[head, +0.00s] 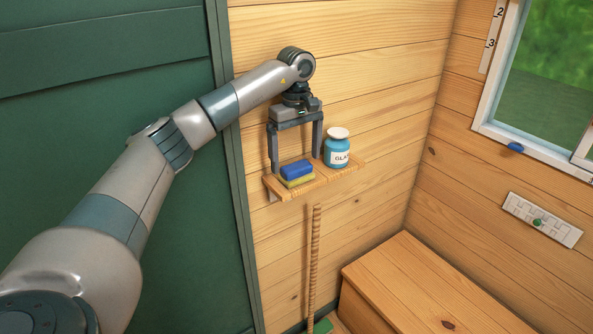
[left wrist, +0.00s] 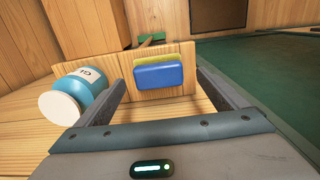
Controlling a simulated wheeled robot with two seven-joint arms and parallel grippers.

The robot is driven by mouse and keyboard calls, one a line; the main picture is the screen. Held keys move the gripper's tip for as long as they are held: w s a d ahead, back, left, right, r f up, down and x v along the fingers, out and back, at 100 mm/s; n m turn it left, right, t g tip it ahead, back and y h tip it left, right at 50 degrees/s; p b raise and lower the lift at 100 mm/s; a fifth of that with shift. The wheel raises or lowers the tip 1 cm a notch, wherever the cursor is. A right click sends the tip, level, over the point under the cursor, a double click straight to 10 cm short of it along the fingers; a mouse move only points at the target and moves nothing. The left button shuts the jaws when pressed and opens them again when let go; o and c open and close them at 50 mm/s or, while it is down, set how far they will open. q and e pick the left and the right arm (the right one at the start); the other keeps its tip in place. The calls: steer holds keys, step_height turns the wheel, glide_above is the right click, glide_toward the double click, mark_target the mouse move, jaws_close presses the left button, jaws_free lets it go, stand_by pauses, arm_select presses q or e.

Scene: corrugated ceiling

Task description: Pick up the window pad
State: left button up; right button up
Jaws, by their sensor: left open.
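The window pad (head: 297,172) looks like a sponge, with a blue block on a yellow layer. It lies on a small wooden shelf (head: 331,175) on the plank wall. My left gripper (head: 295,164) is open above the shelf, its two fingers pointing down on either side of the pad. In the left wrist view the pad (left wrist: 159,74) sits between the open fingers (left wrist: 165,90), apart from both. I cannot tell exactly how far the fingertips are from the shelf. My right gripper is not in view.
A blue jar with a white lid (head: 338,150) stands on the shelf right beside the gripper; it also shows in the left wrist view (left wrist: 86,87). A stick (head: 314,262) stands below the shelf. A green panel (head: 115,100) is at left. A wooden bench (head: 430,285) is at lower right.

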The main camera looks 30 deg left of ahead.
mark_target(296, 165)
arm_select(q)
step_height(296, 165, down, 3)
steer(key=shift+w+r+p, duration=0.1)
steer(key=shift+w+p, duration=0.05)
steer(key=shift+p, duration=0.55)
steer(key=shift+f, duration=0.35)
steer(key=c, duration=1.1)
steer(key=shift+r, duration=0.1)
steer(key=shift+c, duration=0.2)
